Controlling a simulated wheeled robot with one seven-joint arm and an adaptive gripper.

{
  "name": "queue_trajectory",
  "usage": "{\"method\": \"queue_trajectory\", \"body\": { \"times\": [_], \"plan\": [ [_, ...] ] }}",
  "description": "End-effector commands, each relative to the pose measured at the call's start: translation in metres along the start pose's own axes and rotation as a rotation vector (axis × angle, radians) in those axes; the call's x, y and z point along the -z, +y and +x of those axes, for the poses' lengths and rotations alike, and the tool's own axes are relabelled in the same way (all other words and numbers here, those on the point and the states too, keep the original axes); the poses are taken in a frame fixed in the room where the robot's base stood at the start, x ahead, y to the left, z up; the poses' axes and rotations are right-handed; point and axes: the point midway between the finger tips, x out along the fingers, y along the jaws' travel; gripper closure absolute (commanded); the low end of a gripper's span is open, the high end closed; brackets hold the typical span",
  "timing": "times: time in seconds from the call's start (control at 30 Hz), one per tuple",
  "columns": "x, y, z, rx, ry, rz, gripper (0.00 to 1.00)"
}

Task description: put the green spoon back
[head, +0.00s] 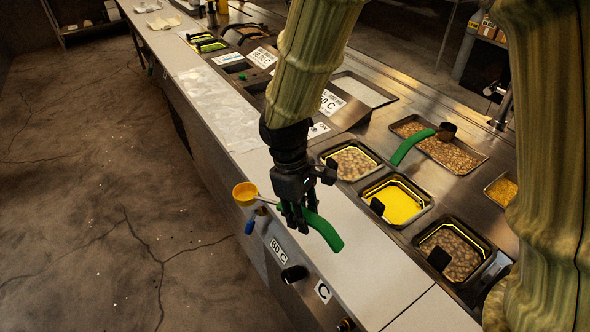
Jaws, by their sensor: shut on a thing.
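My gripper (293,214) is shut on a green-handled spoon (325,232) above the front edge of the counter. The jaws hide the middle of the spoon. A second green-handled spoon (410,146) with a dark bowl (446,131) lies across the back tray (408,122) of chunky brown food, apart from my gripper.
To the right are sunken pans: a pan of yellow liquid (398,205) with a black handle, a near pan of chunky food (455,252) and a far one (352,163). Knobs (293,274) line the front panel. The pale counter strip (375,262) in front is clear.

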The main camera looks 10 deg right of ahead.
Motion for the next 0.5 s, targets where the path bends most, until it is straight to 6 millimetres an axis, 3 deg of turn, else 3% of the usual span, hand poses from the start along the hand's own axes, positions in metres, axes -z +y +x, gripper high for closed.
{"method": "queue_trajectory", "body": {
  "times": [0.17, 0.5],
  "plan": [
    [0.003, 0.012, -0.002, 0.001, 0.003, -0.008, 0.97],
    [0.025, 0.078, -0.001, 0.001, 0.003, 0.0, 0.97]
  ]
}}
